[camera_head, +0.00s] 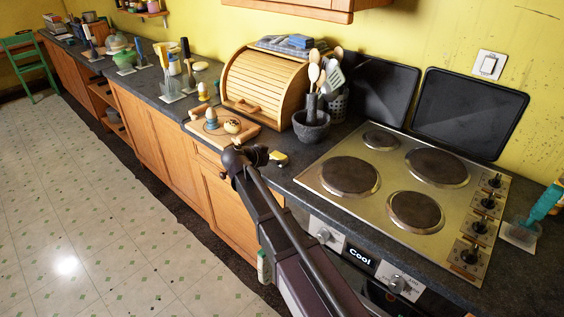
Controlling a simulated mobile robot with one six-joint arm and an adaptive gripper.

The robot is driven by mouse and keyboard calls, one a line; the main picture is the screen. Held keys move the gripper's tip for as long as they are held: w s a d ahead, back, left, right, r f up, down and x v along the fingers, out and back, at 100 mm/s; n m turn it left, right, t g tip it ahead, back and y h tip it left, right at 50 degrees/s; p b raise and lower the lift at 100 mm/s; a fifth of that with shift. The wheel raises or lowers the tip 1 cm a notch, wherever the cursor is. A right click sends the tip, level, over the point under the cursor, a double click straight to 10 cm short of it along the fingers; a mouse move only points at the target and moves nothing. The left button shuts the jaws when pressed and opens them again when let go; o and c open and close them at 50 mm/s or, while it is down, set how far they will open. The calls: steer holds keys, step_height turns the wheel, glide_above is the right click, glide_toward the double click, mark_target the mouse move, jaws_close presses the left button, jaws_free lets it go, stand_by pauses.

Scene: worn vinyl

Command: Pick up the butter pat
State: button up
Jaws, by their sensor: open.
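A small yellow block (279,157), which looks like the butter pat, lies on the dark countertop in front of the stone mortar and left of the hob. It is small in the picture and its details are hard to make out. My dark arm reaches up from the bottom edge to the counter's front edge. My gripper (246,157) is at its end, just left of the yellow block and apart from it in the picture. The jaws are open and I see nothing held in them. The fingers are small and partly hidden by the arm.
The floor at left is clear.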

steer(key=shift+b+x, duration=0.5)
steer(key=shift+x, duration=0.9)
steer(key=shift+f, duration=0.1)
steer(key=c, duration=0.9)
